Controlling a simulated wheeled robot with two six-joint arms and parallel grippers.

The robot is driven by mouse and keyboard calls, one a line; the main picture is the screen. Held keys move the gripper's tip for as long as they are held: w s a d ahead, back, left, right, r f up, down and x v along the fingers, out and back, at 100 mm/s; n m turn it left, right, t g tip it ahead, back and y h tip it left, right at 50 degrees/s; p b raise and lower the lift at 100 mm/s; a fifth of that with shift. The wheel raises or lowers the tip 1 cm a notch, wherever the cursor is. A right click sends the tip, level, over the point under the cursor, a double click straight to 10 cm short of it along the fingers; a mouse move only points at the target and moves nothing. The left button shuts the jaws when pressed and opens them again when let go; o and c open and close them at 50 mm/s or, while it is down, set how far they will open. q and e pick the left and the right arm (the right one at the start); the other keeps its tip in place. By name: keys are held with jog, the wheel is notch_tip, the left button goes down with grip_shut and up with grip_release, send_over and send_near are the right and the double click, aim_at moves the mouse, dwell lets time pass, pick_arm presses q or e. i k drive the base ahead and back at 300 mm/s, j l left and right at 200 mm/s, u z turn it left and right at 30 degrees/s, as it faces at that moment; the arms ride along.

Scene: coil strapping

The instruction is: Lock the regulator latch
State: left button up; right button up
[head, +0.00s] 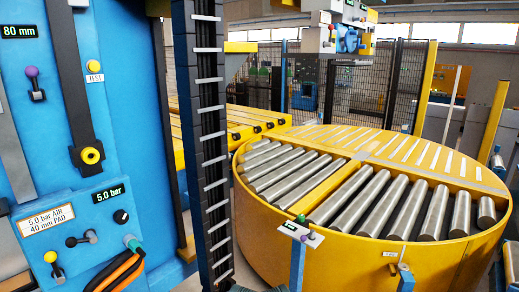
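The blue regulator box (75,206) is on the blue machine at the lower left. Its small display (110,194) reads 5.0 bar. Below the display is a round black knob (121,216) with a light mark. A small black lever (82,239) lies nearly level on the box front, left of the knob. I cannot tell for certain which part is the latch, or whether it is locked. A white label (47,220) reads 5.0 bar AIR, 40 mm PAD.
A yellow-knobbed lever (50,257) and a teal hose fitting (133,243) sit low on the box. Above are a purple-knobbed lever (32,72) and a yellow TEST button (94,66). A dark slatted column (206,120) stands before the yellow roller turntable (340,245).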

aim_at(71, 242)
jog(key=u, duration=1.35)
